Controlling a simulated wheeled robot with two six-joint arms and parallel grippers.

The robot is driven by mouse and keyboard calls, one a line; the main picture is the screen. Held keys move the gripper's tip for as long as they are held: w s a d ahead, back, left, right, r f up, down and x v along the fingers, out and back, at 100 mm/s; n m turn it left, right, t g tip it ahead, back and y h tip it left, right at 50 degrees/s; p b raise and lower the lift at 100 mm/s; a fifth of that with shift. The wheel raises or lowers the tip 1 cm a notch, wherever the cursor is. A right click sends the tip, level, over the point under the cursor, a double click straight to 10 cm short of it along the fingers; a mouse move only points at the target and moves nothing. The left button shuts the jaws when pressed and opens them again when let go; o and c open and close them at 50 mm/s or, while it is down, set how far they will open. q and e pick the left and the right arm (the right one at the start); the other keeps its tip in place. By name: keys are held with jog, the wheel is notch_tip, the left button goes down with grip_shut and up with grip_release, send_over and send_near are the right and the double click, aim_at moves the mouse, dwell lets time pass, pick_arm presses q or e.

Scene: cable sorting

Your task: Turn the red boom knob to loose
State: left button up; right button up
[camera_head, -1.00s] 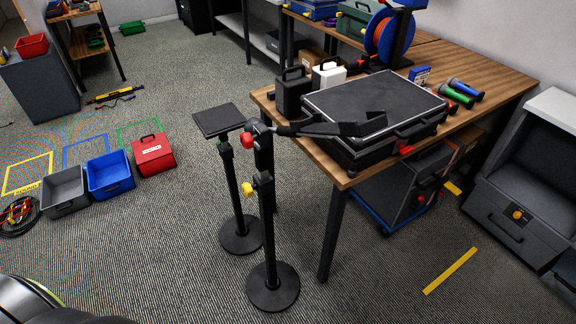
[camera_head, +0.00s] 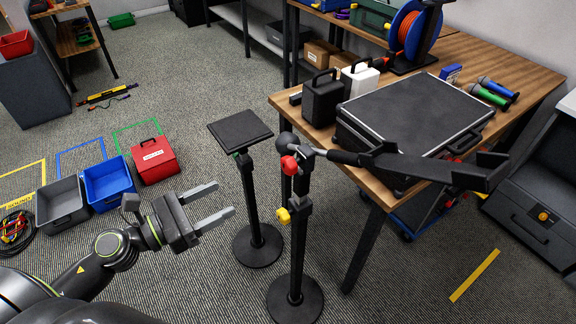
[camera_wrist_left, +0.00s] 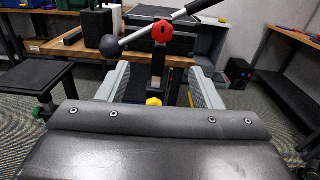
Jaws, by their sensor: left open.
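The red boom knob (camera_head: 289,164) sits at the top of the front black stand (camera_head: 298,225), where the boom (camera_head: 345,157) crosses it. It also shows in the wrist view (camera_wrist_left: 163,33), upper centre, with a pale mark too small to read. The boom runs right over the table corner to a black bracket-like end (camera_head: 440,170); a dark ball (camera_wrist_left: 111,46) is on its other end. My left gripper (camera_head: 226,201) is open and empty, left of the stand and apart from the knob. In the wrist view the knob lies beyond and above its fingers. My right gripper is out of view.
A yellow knob (camera_head: 283,216) is lower on the same stand. A second stand with a square black top (camera_head: 240,130) stands behind, to the left. The wooden table (camera_head: 375,188) carries a black case (camera_head: 410,110).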

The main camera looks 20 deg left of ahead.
pick_arm(q)
jog(key=p, duration=0.4)
send_near(284, 167)
jog(key=w, duration=0.1)
jog(key=p+x, duration=0.2)
jog(key=x, duration=0.6)
jog(key=shift+w+d+f+p, duration=0.15)
jog(key=shift+d+p, duration=0.2)
jog(key=shift+d, duration=0.05)
jog(key=shift+x, duration=0.8)
jog(key=shift+f, duration=0.1)
jog(key=c, duration=1)
